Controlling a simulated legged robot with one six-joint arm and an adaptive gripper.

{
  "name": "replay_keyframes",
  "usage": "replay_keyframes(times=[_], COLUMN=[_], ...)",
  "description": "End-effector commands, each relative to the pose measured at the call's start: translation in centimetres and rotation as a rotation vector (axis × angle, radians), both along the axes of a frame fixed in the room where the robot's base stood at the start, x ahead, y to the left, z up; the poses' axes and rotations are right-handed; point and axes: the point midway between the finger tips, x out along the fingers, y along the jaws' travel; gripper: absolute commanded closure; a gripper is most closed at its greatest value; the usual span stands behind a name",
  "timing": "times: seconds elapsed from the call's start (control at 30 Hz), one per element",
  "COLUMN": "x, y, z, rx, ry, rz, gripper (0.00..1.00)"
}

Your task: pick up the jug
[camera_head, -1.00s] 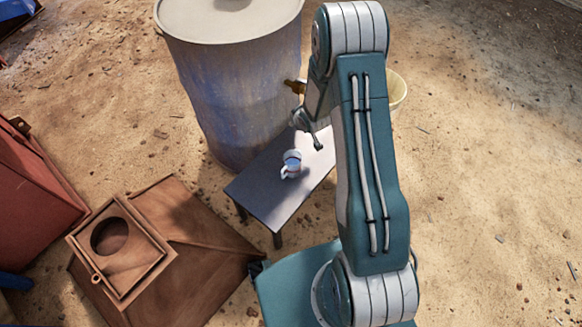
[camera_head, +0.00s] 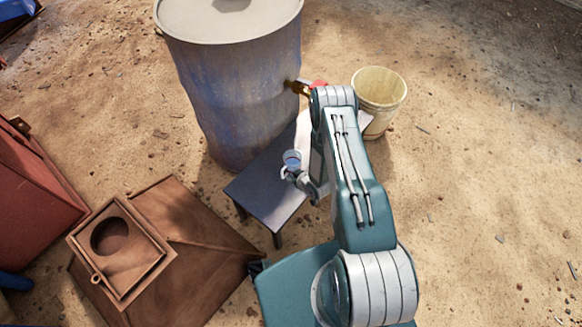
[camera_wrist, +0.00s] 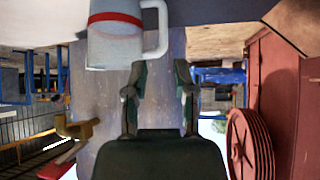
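The jug (camera_head: 291,158) is a small white cup with a blue inside, upright on the small grey table (camera_head: 262,192). In the wrist view the jug (camera_wrist: 115,45) appears upside down at the top, with a red band and a white handle on its right. My gripper (camera_head: 300,180) is at the jug's near right side in the head view. In the wrist view my gripper (camera_wrist: 157,75) is open, its two fingers apart with nothing between them. The handle lines up with the gap, just beyond the fingertips. Whether a finger touches the jug is unclear.
A large blue-grey barrel (camera_head: 235,95) stands close behind the table. A cream bucket (camera_head: 380,100) is to the right. A rusty metal piece (camera_head: 165,235) lies at the left. Sandy ground is open at right.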

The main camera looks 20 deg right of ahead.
Motion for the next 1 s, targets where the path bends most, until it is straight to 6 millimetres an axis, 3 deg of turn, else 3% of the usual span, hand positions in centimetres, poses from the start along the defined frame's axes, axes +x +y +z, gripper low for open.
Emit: replay_keyframes(times=[0.23, 0.47, 0.73, 1.0], x=[2.4, 3.3, 5.4, 6.1], y=[1.0, 1.5, 2.5, 2.8], z=[-2.6, -3.7, -6.4, -7.0], rx=[-0.001, 0.000, -0.001, -0.001], ry=[0.000, 0.001, 0.002, 0.002], rz=[0.002, 0.001, 0.001, 0.000], gripper=[0.66, 0.66, 0.66, 0.66])
